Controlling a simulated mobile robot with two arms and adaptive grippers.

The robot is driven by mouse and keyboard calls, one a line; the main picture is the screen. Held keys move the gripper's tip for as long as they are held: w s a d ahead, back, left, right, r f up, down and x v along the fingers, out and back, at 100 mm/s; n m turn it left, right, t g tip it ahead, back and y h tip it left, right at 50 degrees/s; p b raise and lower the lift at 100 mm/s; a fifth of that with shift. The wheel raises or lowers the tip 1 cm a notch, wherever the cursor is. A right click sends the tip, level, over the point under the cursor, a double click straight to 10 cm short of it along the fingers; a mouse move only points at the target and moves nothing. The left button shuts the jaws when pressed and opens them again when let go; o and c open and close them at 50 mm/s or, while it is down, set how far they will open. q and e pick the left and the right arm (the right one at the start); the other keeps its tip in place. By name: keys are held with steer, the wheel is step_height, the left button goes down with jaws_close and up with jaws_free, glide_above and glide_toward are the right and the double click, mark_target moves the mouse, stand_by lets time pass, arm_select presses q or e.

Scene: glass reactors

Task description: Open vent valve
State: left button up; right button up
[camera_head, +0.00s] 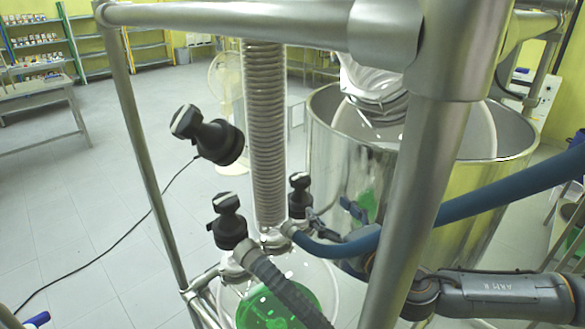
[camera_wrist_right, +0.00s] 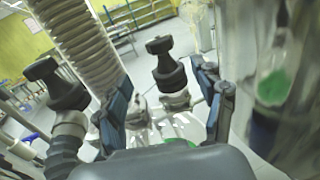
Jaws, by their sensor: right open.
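Three black valve heads show in the head view: a tilted upper one (camera_head: 208,135), a lower left one (camera_head: 228,220) and a lower right one (camera_head: 300,195) beside the coiled glass condenser (camera_head: 265,130). I cannot tell which is the vent valve. My right gripper (camera_head: 333,216) is open, just right of the lower right valve head. In the right wrist view, a black valve head (camera_wrist_right: 165,65) on a glass neck (camera_wrist_right: 175,100) appears between the open fingers (camera_wrist_right: 165,98), with no contact visible. Another black valve head (camera_wrist_right: 55,85) is left of the fingers. My left gripper is not in view.
Metal frame posts (camera_head: 435,150) and a top bar (camera_head: 230,15) cross the head view. A large steel vessel (camera_head: 345,155) stands behind my right gripper. A blue hose (camera_head: 470,205) and a dark ribbed hose (camera_head: 285,290) run close by. Open floor (camera_head: 90,210) lies left.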

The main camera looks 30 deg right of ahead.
mark_target(305, 184)
steer(key=w+p, duration=0.2)
steer(key=w, duration=0.2)
steer(key=w+p, duration=0.1)
steer(key=w, duration=0.3)
steer(key=w+p, duration=0.2)
steer(key=w, duration=0.2)
steer(key=shift+w+a+r+p, duration=0.1)
steer(key=shift+a+r+p, duration=0.15)
steer(key=shift+p, duration=0.1)
steer(key=shift+w+f, duration=0.1)
steer(key=shift+w, duration=0.5)
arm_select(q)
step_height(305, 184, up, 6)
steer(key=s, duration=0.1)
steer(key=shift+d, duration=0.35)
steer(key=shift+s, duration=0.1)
arm_select(e)
steer(key=shift+c, duration=0.4)
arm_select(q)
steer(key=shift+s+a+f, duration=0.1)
arm_select(e)
steer(key=c, duration=1.1)
